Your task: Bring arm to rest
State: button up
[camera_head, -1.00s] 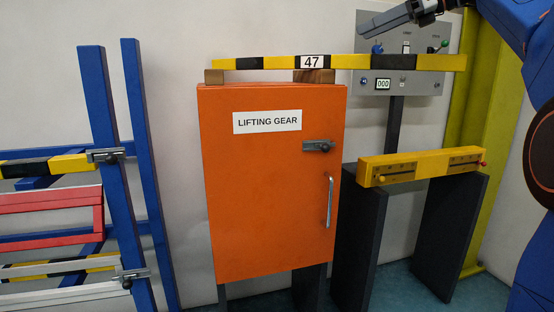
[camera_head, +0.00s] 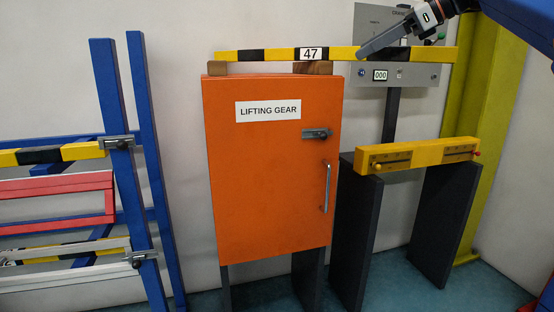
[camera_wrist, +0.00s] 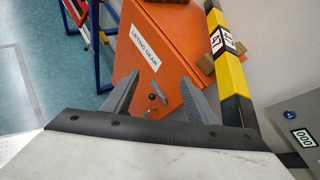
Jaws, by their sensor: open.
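My gripper (camera_head: 366,50) is at the upper right of the head view, in front of the grey control panel and beside the right part of the striped bar. In the wrist view its two grey fingers (camera_wrist: 165,95) stand apart with nothing between them. The orange cabinet (camera_head: 260,180), labelled "LIFTING GEAR", shows beyond the fingers in the wrist view. My arm reaches in from the upper right corner of the head view.
A yellow and black bar (camera_head: 250,56) numbered 47 lies on wooden blocks above the cabinet. The control panel (camera_head: 425,75) reads 000. A yellow beam (camera_head: 430,154) rests on dark supports. A blue frame (camera_head: 110,150) with barriers stands left. The floor in front is clear.

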jog(key=s+d+f+n+h, duration=0.2)
jog(key=s+f+n, duration=0.5)
jog(key=s+f, duration=0.4)
jog(key=s+d+f+n+g+h, duration=0.1)
jog(key=s+f+n+h, duration=0.3)
jog(key=f, duration=1.9)
jog(key=s+d+f+n+g+h, duration=0.1)
jog(key=s+d+f+n+h, duration=0.2)
jog(key=s+f+n, duration=0.7)
jog(key=s+f+h, duration=0.1)
jog(key=s+f, duration=0.6)
jog(key=s, duration=0.1)
jog(key=shift+s+f, duration=0.3)
jog(key=shift+c, duration=0.7)
